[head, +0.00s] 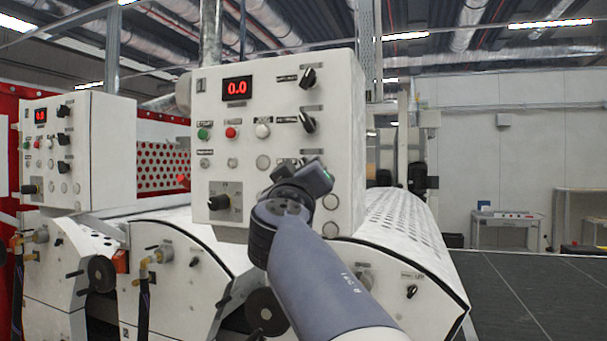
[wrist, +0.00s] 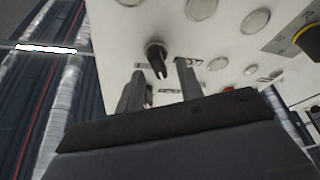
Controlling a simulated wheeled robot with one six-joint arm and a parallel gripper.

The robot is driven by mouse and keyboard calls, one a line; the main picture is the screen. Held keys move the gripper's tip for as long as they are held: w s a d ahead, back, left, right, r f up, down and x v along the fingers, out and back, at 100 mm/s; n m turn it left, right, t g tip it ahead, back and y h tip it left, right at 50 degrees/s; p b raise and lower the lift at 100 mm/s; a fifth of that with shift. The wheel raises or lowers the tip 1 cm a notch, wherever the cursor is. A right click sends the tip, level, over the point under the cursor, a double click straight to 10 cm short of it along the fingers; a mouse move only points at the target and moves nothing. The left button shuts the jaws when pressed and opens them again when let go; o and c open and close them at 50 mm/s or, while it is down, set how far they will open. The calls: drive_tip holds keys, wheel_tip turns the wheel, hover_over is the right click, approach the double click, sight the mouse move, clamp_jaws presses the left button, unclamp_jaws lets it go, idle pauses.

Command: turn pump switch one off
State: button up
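The white control panel (head: 350,140) has a red 0.0 display and black rotary switches on its right side: an upper one (head: 307,77) and a lower one (head: 307,121). I cannot read which label names pump switch one. My gripper (head: 303,172) is in front of the panel's lower right part, below the lower switch, and hides what lies behind it. In the wrist view my gripper (wrist: 160,75) has its two fingers apart. A black switch knob (wrist: 156,57) shows between and just beyond the fingertips. I cannot tell whether the fingers touch it.
A large black rotary knob (head: 219,202) sits low on the panel; green (head: 203,134), red (head: 231,132) and white buttons lie left of the switches. A similar panel (head: 100,150) stands at left. A perforated white roller cover (head: 400,215) is at right. Dark floor is beyond.

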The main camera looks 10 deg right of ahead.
drive_tip(key=b+v, duration=0.4)
drive_tip(key=v, duration=0.6)
drive_tip(key=shift+b, duration=0.4)
drive_tip(key=shift+w+d+r, duration=0.1)
drive_tip(key=w+d+r+m+p, duration=0.1)
drive_tip(key=w+d+r+p, duration=0.2)
drive_tip(key=w, duration=0.6)
drive_tip(key=shift+w+d+h+p, duration=0.2)
drive_tip(key=shift+d+h+p, duration=0.2)
drive_tip(key=shift+p, duration=1)
drive_tip(key=shift+r, duration=0.15)
